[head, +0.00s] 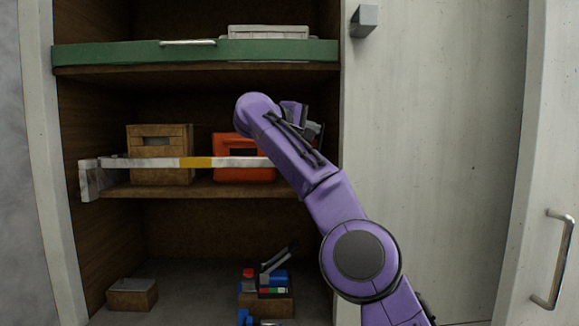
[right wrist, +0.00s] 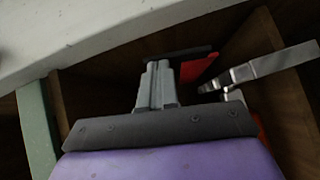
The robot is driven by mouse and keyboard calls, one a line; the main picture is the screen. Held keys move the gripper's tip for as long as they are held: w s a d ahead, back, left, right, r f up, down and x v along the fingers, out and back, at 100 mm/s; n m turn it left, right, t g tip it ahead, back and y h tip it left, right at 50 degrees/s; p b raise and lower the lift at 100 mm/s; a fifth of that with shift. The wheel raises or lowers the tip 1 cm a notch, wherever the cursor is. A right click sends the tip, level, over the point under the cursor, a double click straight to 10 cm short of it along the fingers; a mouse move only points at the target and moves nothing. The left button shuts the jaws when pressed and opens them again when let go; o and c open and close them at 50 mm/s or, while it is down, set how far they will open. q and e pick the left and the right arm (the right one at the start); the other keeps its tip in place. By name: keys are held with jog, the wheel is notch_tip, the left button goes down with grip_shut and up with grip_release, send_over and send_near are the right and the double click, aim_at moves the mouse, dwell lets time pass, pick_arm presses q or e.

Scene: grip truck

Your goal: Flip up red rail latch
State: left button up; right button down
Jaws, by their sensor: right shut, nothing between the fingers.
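A white rail (head: 222,162) with a yellow band crosses the front of the middle shelf. Its left end meets a white bracket (head: 90,179); its right end is hidden behind my right arm in the head view. In the right wrist view, a metal bar (right wrist: 270,65), which looks like the rail's end, shows at the right. A red piece (right wrist: 200,68), probably the red latch, shows just beyond my right gripper (right wrist: 158,75). That gripper is shut and empty, close to the red piece; I cannot tell whether they touch. My left gripper is not in view.
On the middle shelf, a wooden box (head: 160,142) and an orange case (head: 245,176) stand behind the rail. Small items and a box (head: 132,294) lie below. A cabinet wall (head: 430,150) stands to the right.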

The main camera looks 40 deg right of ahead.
jog(key=shift+s+d+r+m+y, duration=0.1)
jog(key=shift+s+d+m+y, duration=0.1)
jog(key=shift+d+m+y, duration=0.1)
jog(key=shift+a, duration=0.1)
dwell(0.3)
jog(key=shift+p, duration=0.3)
jog(key=w+a+r, duration=0.2)
jog(key=a, duration=1.1)
jog(key=shift+s+d+r, duration=0.1)
jog(key=shift+s+r, duration=0.05)
jog(key=shift+s, duration=0.05)
